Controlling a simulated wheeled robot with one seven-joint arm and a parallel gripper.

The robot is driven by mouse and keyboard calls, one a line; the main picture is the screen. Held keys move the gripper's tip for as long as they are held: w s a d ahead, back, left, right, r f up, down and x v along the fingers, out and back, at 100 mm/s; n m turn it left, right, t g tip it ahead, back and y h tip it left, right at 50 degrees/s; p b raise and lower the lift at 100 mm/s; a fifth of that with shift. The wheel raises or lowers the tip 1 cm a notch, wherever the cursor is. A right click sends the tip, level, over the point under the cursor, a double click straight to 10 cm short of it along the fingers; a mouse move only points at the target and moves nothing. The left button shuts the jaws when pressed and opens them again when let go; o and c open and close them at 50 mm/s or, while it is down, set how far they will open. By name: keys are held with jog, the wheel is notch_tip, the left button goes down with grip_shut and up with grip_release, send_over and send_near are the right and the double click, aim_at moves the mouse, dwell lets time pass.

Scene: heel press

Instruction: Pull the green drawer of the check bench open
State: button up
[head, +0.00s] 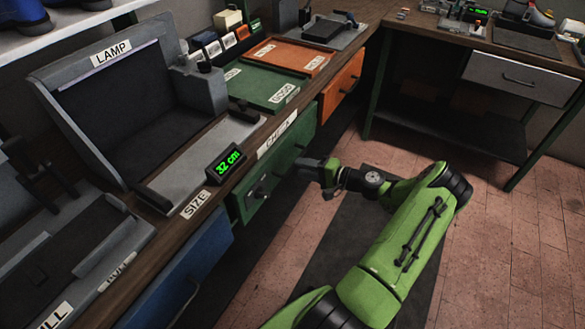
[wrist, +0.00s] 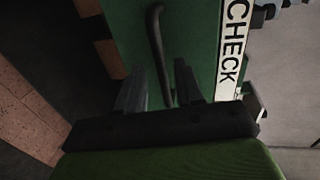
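The green drawer (head: 279,179) sits in the bench front below the CHECK label (head: 277,134), and its front looks about flush with the bench. My gripper (head: 306,164) is at the drawer front, reaching in from the right. In the wrist view, the green drawer front (wrist: 195,35) fills the middle, with a dark bar handle (wrist: 157,45) on it. My gripper (wrist: 160,85) is open there, and the near part of the handle lies between its two fingers in the picture. Gaps show on both sides of the bar; I cannot tell how deep it sits.
A blue drawer (head: 182,283) is nearer on the left, and an orange drawer (head: 340,88) is farther along. The bench top holds a lamp box (head: 75,75), a size display (head: 226,162) and green and orange trays. The floor (head: 500,260) to the right is clear.

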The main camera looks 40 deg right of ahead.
aim_at(293, 166)
jog(key=x, duration=0.4)
jog(key=shift+w+b, duration=0.25)
jog(key=shift+b, duration=0.05)
grip_shut()
